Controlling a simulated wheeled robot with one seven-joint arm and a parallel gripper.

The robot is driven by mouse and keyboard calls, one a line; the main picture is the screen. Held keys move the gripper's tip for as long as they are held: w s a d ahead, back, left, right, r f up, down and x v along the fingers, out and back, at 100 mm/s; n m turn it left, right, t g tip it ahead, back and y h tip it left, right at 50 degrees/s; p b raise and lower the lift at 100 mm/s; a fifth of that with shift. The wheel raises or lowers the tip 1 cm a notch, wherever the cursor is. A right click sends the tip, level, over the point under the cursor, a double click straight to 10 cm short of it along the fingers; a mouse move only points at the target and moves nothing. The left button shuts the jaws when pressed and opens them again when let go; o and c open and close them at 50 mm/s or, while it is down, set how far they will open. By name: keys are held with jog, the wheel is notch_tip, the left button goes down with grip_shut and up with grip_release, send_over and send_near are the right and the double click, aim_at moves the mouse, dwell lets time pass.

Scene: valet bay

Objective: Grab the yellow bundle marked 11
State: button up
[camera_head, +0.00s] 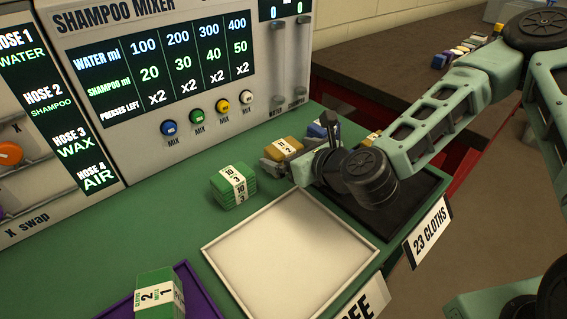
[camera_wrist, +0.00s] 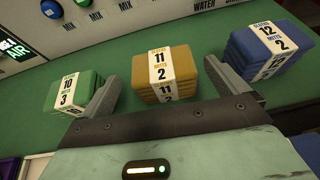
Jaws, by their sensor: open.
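The yellow bundle marked 11 (camera_wrist: 183,72) is a stack with a white paper band reading 11 and 2. It stands on the green counter (camera_wrist: 120,68) in front of the mixer panel. My gripper (camera_wrist: 172,97) is open, with one finger to the left and one to the right of the bundle in the wrist view. I cannot tell whether either finger touches it. In the head view the yellow bundle (camera_head: 283,148) shows just beyond my gripper (camera_head: 279,170), and my wrist partly hides that area.
A green bundle marked 10 (camera_head: 233,186) stands to the left and a blue bundle marked 12 (camera_wrist: 268,50) to the right, close to the fingers. An empty white tray (camera_head: 290,250) and a dark tray (camera_head: 408,192) lie in front. The shampoo mixer (camera_head: 180,75) stands behind.

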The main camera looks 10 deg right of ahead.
aim_at(277, 148)
jog(key=shift+x, duration=2.95)
jog(key=shift+w+d+r, duration=0.1)
jog(key=c, duration=1.1)
